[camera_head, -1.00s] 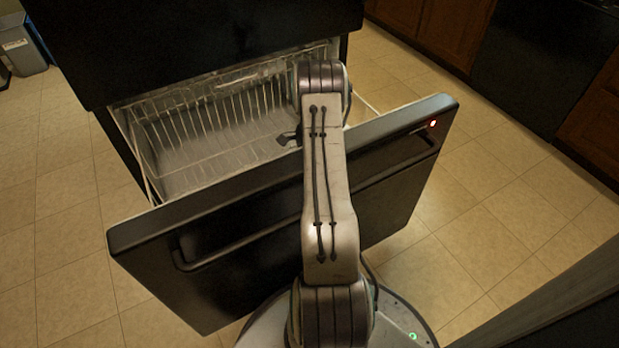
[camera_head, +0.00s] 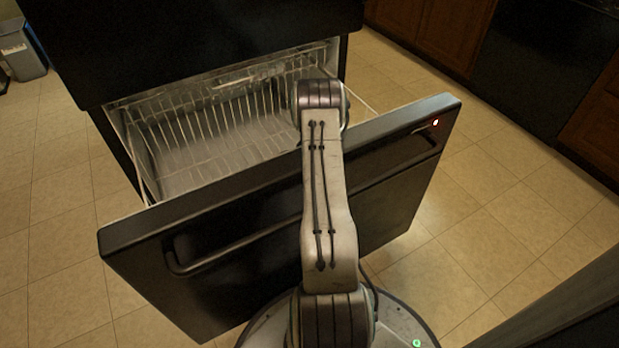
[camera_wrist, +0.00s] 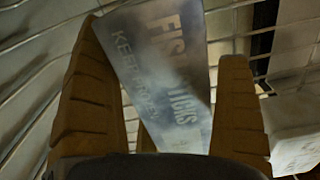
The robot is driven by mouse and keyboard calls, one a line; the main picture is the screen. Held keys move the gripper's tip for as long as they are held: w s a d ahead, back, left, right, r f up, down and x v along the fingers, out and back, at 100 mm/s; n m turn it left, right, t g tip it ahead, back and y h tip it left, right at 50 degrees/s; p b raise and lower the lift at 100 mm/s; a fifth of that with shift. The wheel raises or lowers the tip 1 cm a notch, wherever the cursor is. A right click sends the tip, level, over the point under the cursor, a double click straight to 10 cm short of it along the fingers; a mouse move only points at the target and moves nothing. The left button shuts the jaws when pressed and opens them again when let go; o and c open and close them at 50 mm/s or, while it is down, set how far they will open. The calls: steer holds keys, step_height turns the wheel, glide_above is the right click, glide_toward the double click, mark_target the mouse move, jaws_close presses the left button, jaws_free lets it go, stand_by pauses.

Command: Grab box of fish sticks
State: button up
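The box of fish sticks (camera_wrist: 168,75) is grey-silver with large lettering, partly readable as "FISH STICKS" and "KEEP FROZEN". It lies tilted in the wrist view, between and beyond the two yellow-brown fingers of my gripper (camera_wrist: 165,85). The fingers are spread wide. A narrow gap shows between the box and the right finger, and a wider one at its lower left. I cannot tell whether the box's upper left touches the left finger. In the head view my arm hides the gripper and the box.
The freezer drawer (camera_head: 290,200) is pulled open, its black front below my arm. Its white wire basket (camera_head: 215,150) looks bare in the visible left part. A white block-like item (camera_wrist: 295,135) lies right of my gripper. Tiled floor is clear around.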

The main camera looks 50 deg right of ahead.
steer(key=c, duration=1.3)
